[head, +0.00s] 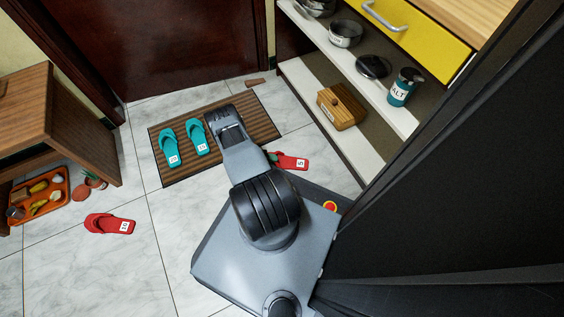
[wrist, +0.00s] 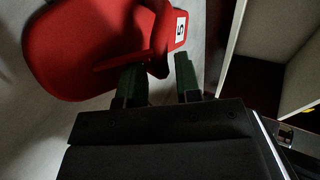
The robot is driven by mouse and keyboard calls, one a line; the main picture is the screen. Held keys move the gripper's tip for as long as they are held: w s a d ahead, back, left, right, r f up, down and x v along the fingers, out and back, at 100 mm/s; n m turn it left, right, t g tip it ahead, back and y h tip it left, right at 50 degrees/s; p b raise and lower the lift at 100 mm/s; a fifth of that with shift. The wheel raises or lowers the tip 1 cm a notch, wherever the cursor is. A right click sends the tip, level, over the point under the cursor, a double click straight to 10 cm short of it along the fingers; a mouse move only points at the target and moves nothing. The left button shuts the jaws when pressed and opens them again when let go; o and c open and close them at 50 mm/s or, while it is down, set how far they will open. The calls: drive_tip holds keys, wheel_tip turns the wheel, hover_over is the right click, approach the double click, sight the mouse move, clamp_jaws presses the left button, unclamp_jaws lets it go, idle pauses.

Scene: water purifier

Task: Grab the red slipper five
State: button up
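The red slipper (head: 292,162) with a white "5" label lies on the floor just right of the mat, partly hidden by my arm. In the wrist view the red slipper (wrist: 85,50) fills the upper left, its "5" label near the top middle. My gripper (wrist: 160,78) has its two green fingers apart, with the slipper's strap and edge close to and partly between the fingertips. Whether the fingers touch it I cannot tell. In the head view my gripper is mostly hidden behind my arm, beside the slipper.
Two teal slippers (head: 183,140) lie on the brown striped mat (head: 253,109). Another red slipper (head: 110,224), labelled "10", lies at the left. The shelf unit (head: 345,147) stands close to the right of slipper five, holding a wooden box (head: 341,106).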

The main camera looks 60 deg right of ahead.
clamp_jaws()
